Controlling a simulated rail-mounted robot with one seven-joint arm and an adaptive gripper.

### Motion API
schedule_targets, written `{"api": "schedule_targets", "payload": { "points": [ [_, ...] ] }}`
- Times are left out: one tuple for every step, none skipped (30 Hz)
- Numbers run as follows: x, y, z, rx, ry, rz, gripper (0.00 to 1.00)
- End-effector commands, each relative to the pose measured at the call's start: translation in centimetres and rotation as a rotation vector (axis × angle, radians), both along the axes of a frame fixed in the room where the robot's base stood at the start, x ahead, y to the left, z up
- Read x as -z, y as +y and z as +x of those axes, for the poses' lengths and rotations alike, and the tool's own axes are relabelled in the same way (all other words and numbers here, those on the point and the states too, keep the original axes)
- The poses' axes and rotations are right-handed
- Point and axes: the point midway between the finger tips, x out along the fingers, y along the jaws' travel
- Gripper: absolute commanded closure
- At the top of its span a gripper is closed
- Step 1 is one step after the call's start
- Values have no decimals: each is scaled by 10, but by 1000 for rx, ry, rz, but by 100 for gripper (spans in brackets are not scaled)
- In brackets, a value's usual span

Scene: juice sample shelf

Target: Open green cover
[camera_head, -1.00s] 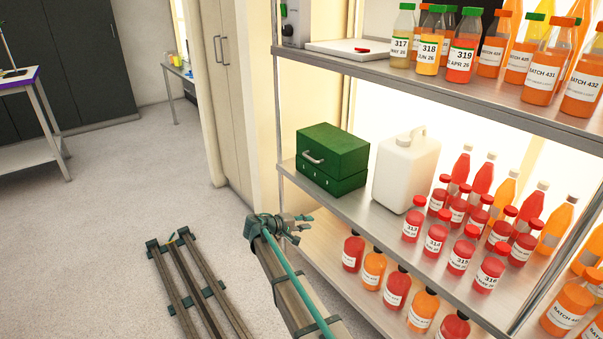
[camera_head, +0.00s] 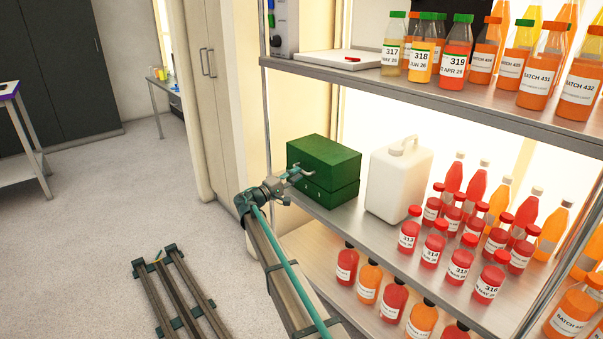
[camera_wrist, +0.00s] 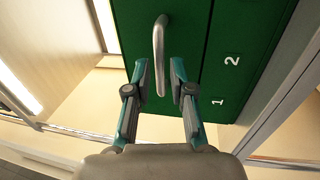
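The green box with its cover (camera_head: 325,157) stands shut at the left end of the middle shelf. Its metal handle (camera_wrist: 160,52) is on the cover's front face and shows in the wrist view. My gripper (camera_head: 289,180) is in front of the box at handle height. In the wrist view my gripper (camera_wrist: 160,70) is open, its two fingers on either side of the handle's near end, with gaps between. I cannot tell whether either finger touches the handle. The lower part of the box (camera_wrist: 222,90) carries the numbers 1 and 2.
A white jug (camera_head: 398,185) stands right of the box. Several red-capped bottles (camera_head: 433,247) stand farther right. The upper shelf (camera_head: 440,95) passes above the box. A shelf post (camera_head: 268,120) is at the left. The floor at left is mostly clear.

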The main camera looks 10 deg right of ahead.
Motion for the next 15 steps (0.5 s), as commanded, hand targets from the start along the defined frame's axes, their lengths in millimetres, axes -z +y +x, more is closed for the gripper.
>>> {"api": "schedule_targets", "payload": {
  "points": [
    [-1, -7, 5, 1, 0, 0, 77],
    [-2, -10, 7, 1, 0, 0, 77],
    [-3, -14, 9, 1, 0, 0, 77],
    [-4, -17, 10, 1, 0, 0, 77],
    [-4, -20, 12, 1, 0, 0, 77],
    [-5, -23, 13, 1, 0, 0, 77],
    [-5, -24, 14, 0, 0, 0, 77],
    [-6, -26, 15, 0, 0, 0, 77],
    [-6, -27, 16, 0, 0, 0, 77],
    [-6, -28, 16, 0, 0, 0, 77],
    [-6, -28, 16, -1, 0, 0, 77],
    [-6, -29, 17, -1, 0, 0, 77],
    [-6, -29, 17, -1, 0, 0, 77],
    [-6, -29, 17, -1, 0, 0, 77],
    [-6, -29, 17, -1, 0, 0, 77]
  ]
}}
